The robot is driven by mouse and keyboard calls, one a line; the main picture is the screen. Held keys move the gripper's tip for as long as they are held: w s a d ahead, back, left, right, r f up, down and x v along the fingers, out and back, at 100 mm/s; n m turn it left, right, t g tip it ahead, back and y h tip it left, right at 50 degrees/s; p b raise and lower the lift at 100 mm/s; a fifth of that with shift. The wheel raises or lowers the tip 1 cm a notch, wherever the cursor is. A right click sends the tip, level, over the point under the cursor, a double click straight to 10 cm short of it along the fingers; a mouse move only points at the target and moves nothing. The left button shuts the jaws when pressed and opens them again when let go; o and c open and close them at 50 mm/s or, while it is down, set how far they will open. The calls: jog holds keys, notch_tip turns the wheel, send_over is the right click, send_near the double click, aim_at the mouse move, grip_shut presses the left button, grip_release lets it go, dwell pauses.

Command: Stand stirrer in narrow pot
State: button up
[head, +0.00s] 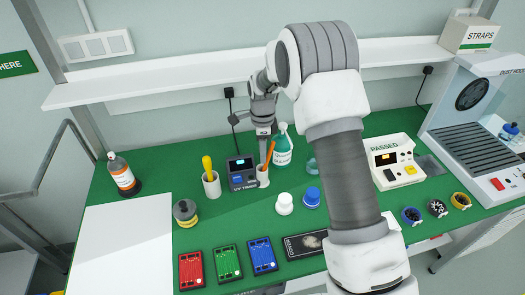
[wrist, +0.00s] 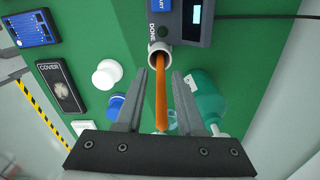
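The orange stirrer (head: 269,153) stands in the small white pot (head: 262,180), leaning slightly, with its upper part out of the rim. In the wrist view the stirrer (wrist: 161,95) runs from the mouth of the pot (wrist: 158,48) up between my fingers. My gripper (wrist: 159,72) is open, with a gap on each side of the stirrer. In the head view my gripper (head: 264,132) is just above the pot, pointing down. The stirrer's lower end is hidden inside the pot.
A wider white pot (head: 211,187) with a yellow-handled tool stands left. The UV timer (head: 241,172) is close beside the narrow pot. A green spray bottle (head: 282,150) stands behind right. White (head: 284,204) and blue (head: 312,197) caps lie in front. A shelf (head: 180,82) runs above.

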jog(key=shift+o, duration=0.7)
notch_tip(320, 180, up, 17)
jog(key=shift+r+b, duration=0.2)
jog(key=shift+b, duration=0.2)
dwell(0.3)
jog(key=s+d+r+n+t, duration=0.1)
jog(key=s+d+r+n, duration=0.35)
jog(key=s, duration=0.25)
jog(key=s+d+r+n+t, duration=0.2)
jog(key=s+d+r+n, duration=0.1)
jog(key=s+r, duration=0.35)
jog(key=s+d+f+n+t, duration=0.1)
jog(key=s+d+n, duration=0.1)
jog(key=s+n, duration=0.3)
jog(key=s+d+f+n+t, duration=0.1)
jog(key=s+n, duration=0.4)
jog(key=s, duration=0.8)
jog(key=shift+s+d+f+t, duration=0.3)
jog(key=shift+s+d+f, duration=0.15)
jog(key=shift+f, duration=0.2)
